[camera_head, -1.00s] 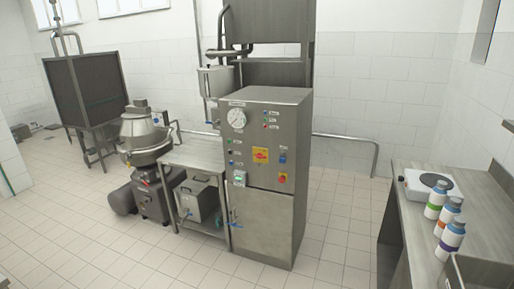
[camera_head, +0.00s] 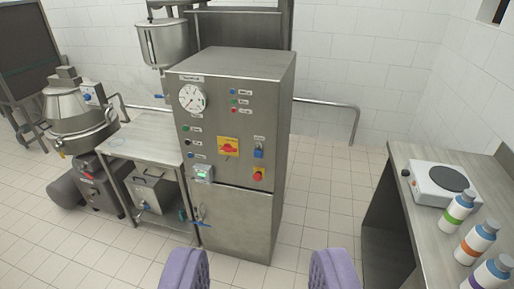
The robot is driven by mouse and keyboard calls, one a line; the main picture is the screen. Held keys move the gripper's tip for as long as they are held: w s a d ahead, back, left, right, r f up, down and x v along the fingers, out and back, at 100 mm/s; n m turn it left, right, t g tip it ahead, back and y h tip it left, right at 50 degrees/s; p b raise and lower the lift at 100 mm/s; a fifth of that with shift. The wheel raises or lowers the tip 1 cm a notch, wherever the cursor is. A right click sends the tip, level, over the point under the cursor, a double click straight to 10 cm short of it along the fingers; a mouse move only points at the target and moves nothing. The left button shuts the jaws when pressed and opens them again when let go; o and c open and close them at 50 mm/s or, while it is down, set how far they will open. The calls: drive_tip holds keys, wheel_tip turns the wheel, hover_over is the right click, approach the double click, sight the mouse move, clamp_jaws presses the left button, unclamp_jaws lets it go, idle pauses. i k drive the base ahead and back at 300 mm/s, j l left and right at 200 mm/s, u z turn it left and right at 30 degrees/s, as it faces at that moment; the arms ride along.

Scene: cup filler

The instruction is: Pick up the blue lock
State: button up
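The small blue lock (camera_head: 258,153) sits on the front panel of the steel control cabinet (camera_head: 236,225), right of a yellow plate with a red knob (camera_head: 228,147) and above a red button on yellow (camera_head: 259,174). My gripper (camera_head: 258,268) shows at the bottom edge as two purple fingers, wide apart and with nothing between them. It is open and appears below the lock in the picture, apart from it.
A steel table (camera_head: 145,135) and a mixer-like machine (camera_head: 78,125) stand left of the cabinet. A counter (camera_head: 425,215) on the right holds a hot plate (camera_head: 438,184) and several bottles (camera_head: 478,242). Tiled floor is clear between cabinet and counter.

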sight(257, 153)
drive_tip(key=i+u, duration=0.1)
drive_tip(key=u, duration=0.6)
drive_tip(key=i+l+u, duration=0.55)
drive_tip(key=l+u, duration=0.15)
drive_tip(key=l, duration=0.2)
drive_tip(key=i+l+u, duration=0.25)
drive_tip(key=i+l, duration=0.1)
drive_tip(key=l, duration=0.3)
drive_tip(key=i+l, duration=0.15)
drive_tip(key=l, duration=0.3)
drive_tip(key=i+l, duration=0.1)
drive_tip(key=l, duration=0.3)
drive_tip(key=i+l+u, duration=0.1)
drive_tip(key=l, duration=0.3)
drive_tip(key=i+l, duration=0.1)
drive_tip(key=l, duration=0.35)
